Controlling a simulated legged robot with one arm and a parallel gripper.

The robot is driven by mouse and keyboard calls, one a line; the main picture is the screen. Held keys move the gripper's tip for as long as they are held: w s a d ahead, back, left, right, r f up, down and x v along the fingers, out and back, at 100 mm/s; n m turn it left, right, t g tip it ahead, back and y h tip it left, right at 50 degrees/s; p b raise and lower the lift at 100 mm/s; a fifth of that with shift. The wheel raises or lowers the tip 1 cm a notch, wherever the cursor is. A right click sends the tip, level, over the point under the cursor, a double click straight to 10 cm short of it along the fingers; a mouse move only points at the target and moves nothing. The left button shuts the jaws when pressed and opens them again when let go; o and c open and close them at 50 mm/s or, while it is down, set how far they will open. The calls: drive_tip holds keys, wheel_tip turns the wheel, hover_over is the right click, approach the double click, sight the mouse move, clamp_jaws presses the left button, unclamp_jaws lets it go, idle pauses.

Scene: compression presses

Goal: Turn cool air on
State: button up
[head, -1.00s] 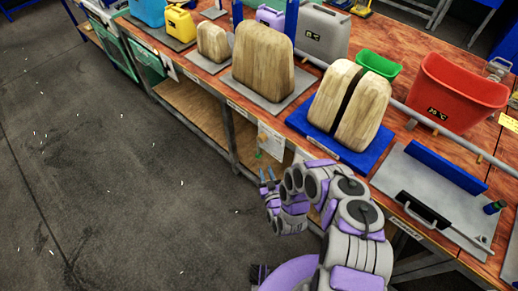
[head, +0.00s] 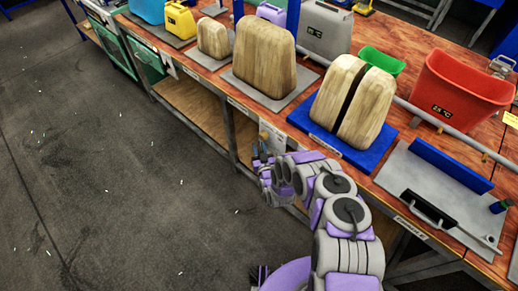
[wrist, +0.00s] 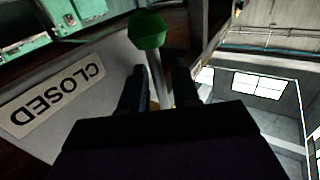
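A green-tipped lever with a pale metal stem (wrist: 157,75) stands in the wrist view, its green end (wrist: 147,30) beyond my fingertips. It is beside a pale panel (wrist: 85,128) with a "CLOSED" label (wrist: 57,100) that reads upside down. In the head view the panel (head: 272,136) is under the table's front edge, partly hidden by my arm. My gripper (wrist: 160,80) has its two dark fingers apart, with the stem showing between them. I cannot tell whether they touch it. My gripper also shows small in the head view (head: 261,150), in front of the panel.
A table leg (head: 230,135) stands left of the panel. The floor (head: 100,180) at left is clear.

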drive_tip(key=shift+c, duration=0.5)
clamp_jaws()
